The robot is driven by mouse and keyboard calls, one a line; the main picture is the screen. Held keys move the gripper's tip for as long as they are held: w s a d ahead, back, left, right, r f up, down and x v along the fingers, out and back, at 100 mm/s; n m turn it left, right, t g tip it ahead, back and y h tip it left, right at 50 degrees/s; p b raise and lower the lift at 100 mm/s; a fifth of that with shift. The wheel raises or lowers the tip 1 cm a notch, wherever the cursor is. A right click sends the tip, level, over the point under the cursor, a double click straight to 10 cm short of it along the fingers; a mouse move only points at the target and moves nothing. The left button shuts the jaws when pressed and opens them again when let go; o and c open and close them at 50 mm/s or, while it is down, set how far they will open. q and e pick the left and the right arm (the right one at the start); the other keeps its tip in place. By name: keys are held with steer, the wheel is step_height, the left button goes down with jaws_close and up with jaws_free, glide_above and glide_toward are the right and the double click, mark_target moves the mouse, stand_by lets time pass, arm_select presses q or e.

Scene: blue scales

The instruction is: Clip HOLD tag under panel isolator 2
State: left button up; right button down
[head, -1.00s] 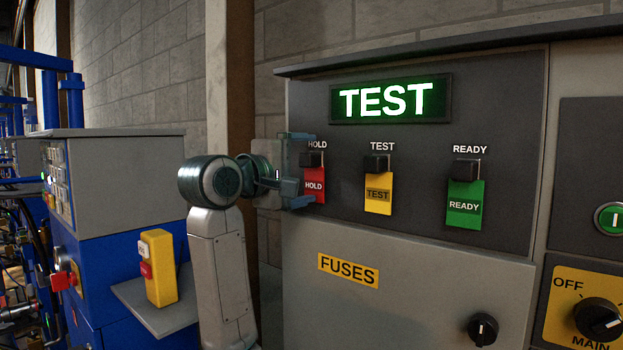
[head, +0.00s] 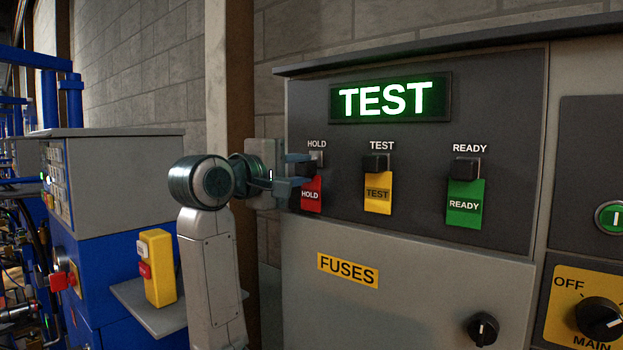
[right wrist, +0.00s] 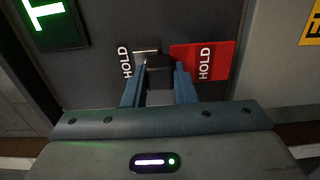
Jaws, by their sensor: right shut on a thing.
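The red HOLD tag (head: 311,195) hangs from a black clip at the left of the panel's row; it also shows in the right wrist view (right wrist: 202,60). My right gripper (head: 306,170) is shut on the black clip (right wrist: 160,75), its fingers on either side of it. A small silver plate (head: 317,158) shows bare above the clip, under the printed HOLD label (head: 317,145). I cannot tell whether the clip still touches the plate. No isolator marked 2 can be made out. My left gripper is not in view.
The yellow TEST tag (head: 378,198) and green READY tag (head: 465,204) hang from their clips close to the right. A green-lit TEST display (head: 391,99) is above. A yellow box (head: 158,267) stands on a grey shelf beside a blue cabinet (head: 130,205) at left.

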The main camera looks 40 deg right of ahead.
mark_target(299, 169)
steer(key=shift+s+a+b, duration=0.2)
steer(key=shift+a+b, duration=0.3)
steer(key=shift+a, duration=1.9)
